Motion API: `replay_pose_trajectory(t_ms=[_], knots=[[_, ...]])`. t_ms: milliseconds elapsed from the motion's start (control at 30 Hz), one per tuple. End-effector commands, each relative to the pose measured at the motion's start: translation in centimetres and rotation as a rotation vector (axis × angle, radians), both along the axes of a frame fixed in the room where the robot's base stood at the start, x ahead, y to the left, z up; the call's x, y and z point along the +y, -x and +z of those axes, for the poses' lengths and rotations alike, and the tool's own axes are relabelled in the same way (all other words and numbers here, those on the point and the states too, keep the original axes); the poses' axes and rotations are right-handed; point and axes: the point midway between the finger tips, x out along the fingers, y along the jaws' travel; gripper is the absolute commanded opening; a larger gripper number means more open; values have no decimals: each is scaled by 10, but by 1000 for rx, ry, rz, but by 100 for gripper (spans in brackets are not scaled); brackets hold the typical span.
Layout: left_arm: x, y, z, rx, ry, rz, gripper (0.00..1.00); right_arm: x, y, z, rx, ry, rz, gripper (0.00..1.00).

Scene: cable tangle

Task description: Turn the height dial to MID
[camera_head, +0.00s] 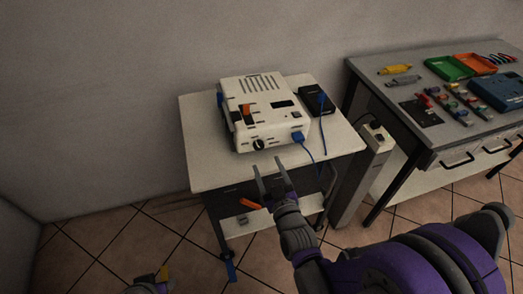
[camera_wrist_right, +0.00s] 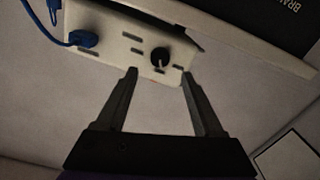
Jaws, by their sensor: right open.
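A white box-shaped device (camera_head: 262,112) stands on a small table. A black round dial (camera_head: 259,145) is on its front face, left of a plugged blue connector (camera_head: 298,138). In the right wrist view the dial (camera_wrist_right: 160,57) has a light pointer mark; its label is too small to read. My right gripper (camera_head: 267,168) is open and empty in front of the device. In the right wrist view its fingertips (camera_wrist_right: 160,76) are spread to either side of the dial, apart from it. A purple part, likely of my left arm, shows at the bottom edge; its jaws are unclear.
A black box (camera_head: 317,100) with a blue cable is behind the device on the right. The white tabletop (camera_head: 205,165) is clear at left. A grey workbench (camera_head: 400,62) with trays and tools stands at right.

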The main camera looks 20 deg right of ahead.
Motion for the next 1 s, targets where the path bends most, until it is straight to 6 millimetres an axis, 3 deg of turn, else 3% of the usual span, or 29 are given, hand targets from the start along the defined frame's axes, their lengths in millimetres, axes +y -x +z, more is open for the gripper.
replay_pose_trajectory(t_ms=[100, 333, 767, 1000], knots=[[0, 0, 1, 0, 0, 0, 45, 1, -25, 0, 0, 0, -1, 69], [0, 0, 2, -1, 0, 0, 45, 2, -58, 0, 0, -2, 0, 69], [0, 0, 2, -1, 0, 0, 45, 2, -68, 0, 0, -2, 0, 69], [0, 0, 2, -1, 0, 0, 45, 2, -68, 0, 0, -2, 0, 26]])
